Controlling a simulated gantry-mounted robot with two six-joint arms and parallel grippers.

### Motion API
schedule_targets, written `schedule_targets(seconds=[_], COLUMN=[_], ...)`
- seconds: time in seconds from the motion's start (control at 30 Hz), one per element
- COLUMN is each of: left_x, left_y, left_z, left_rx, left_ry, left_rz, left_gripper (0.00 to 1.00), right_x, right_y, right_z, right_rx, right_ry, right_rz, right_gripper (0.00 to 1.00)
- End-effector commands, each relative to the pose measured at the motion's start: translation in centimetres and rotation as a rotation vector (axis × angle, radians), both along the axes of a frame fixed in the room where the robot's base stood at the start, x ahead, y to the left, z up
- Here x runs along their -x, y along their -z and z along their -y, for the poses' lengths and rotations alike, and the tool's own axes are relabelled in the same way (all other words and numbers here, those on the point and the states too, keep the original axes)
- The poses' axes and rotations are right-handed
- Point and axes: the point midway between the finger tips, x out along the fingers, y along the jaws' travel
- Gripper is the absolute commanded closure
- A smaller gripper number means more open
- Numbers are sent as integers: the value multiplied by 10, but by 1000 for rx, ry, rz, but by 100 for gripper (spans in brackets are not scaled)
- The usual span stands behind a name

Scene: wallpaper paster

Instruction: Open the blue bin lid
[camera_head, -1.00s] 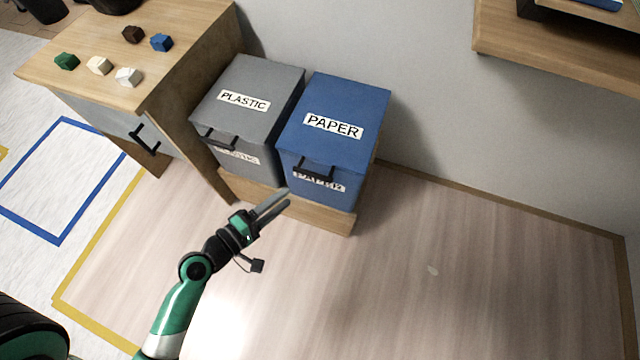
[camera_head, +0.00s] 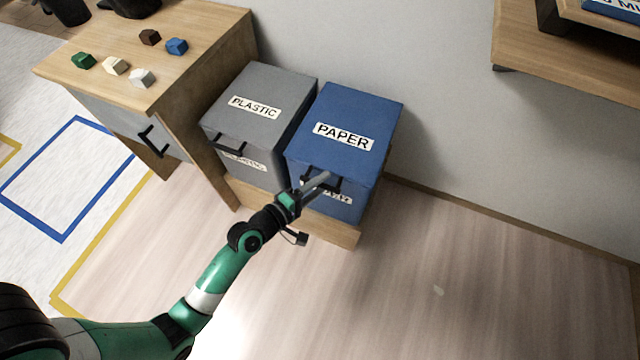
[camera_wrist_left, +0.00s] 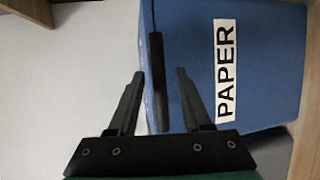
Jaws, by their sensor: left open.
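The blue bin (camera_head: 345,118) is marked PAPER on its shut lid and has a black handle (camera_head: 321,179) at the lid's front edge. My left gripper (camera_head: 318,184) is open at the front of the bin, close to the handle. In the left wrist view, the dark handle bar (camera_wrist_left: 158,82) lies between the two open fingers of the gripper (camera_wrist_left: 158,95), with a gap on each side. The blue lid (camera_wrist_left: 262,60) with its PAPER label fills the right side there. My right gripper is not in view.
A grey bin (camera_head: 258,85) marked PLASTIC stands close on the left on the same wooden base. A wooden cabinet (camera_head: 205,50) with several small blocks on top is farther left. A wall is behind the bins. The floor (camera_head: 450,270) to the right is clear.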

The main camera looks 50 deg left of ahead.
Motion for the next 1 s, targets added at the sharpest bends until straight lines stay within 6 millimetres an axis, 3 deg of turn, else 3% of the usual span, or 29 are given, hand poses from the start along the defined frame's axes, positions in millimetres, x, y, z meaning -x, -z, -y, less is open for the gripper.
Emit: schedule_targets(seconds=[0.23, 0.5, 1.0], left_x=[-1, -1, -1], left_y=[0, 0, 0], left_z=[0, 0, 0], left_rx=[0, 0, 0], left_ry=[0, 0, 0], left_rz=[0, 0, 0], left_gripper=[52, 100, 100], right_x=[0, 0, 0], right_y=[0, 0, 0], right_z=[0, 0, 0], right_rx=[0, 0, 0], right_ry=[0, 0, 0], right_rz=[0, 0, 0], right_gripper=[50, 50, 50])
